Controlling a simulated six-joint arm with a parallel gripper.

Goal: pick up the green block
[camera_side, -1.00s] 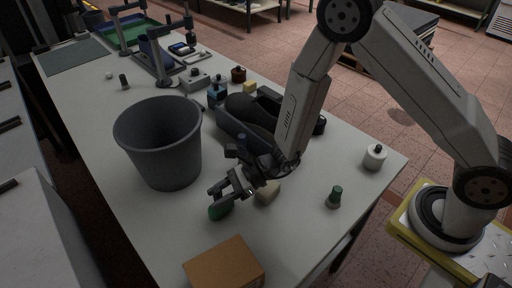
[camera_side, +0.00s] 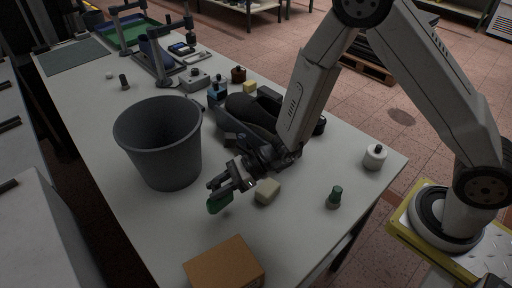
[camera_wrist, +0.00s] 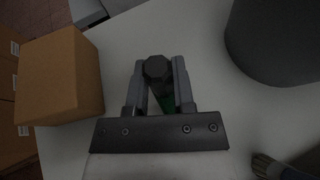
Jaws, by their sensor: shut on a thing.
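The green block (camera_side: 219,203) is between the fingertips of my gripper (camera_side: 222,188) in the side view, left of a cream block. My gripper is shut on it and holds it a little above the white table. In the wrist view my gripper (camera_wrist: 160,75) shows its two fingers close together, with a strip of the green block (camera_wrist: 167,102) visible between them. Most of the block is hidden there by a dark hexagonal part in front.
A grey bucket (camera_side: 160,150) stands close on the left. A cream block (camera_side: 267,191) lies just right of my gripper. A cardboard box (camera_side: 224,265) is at the near edge. A green-topped bottle (camera_side: 335,197) and a white jar (camera_side: 375,157) stand right.

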